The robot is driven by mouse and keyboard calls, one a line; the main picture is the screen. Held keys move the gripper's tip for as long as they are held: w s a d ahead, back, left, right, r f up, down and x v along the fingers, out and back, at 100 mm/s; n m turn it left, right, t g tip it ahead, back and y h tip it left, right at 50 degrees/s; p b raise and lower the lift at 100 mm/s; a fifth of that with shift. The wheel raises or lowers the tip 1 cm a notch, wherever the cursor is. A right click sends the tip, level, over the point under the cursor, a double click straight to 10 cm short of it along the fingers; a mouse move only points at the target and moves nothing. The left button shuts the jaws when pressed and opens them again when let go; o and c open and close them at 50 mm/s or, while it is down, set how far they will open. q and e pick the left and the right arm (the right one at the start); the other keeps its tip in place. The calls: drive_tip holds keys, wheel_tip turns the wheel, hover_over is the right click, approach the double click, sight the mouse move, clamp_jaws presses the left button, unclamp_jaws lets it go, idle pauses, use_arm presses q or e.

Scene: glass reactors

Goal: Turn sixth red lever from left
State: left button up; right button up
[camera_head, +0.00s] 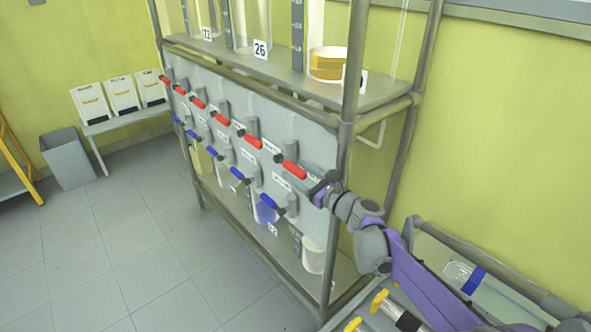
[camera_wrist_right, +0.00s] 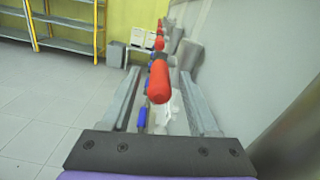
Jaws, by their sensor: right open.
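A row of red levers runs along the grey panel of the rack in the head view. The nearest, rightmost red lever (camera_head: 292,169) is the sixth from the left as I see the row. My right gripper (camera_head: 312,178) is just to the right of this lever, at the panel's near end. In the right wrist view the same red lever (camera_wrist_right: 160,84) shows large between the two open fingers, with its rounded end towards the camera. Gaps show on both sides, and I see no grip on it. My left gripper is not in view.
Blue levers (camera_head: 238,174) form a lower row below the red ones. A rack post (camera_head: 345,135) stands close to my right wrist. Glass vessels stand on the shelf above (camera_head: 290,80). The floor (camera_head: 130,240) in front is clear.

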drive_tip(key=shift+w+a, duration=0.4)
drive_tip(key=shift+w, duration=0.1)
clamp_jaws()
idle(1.2)
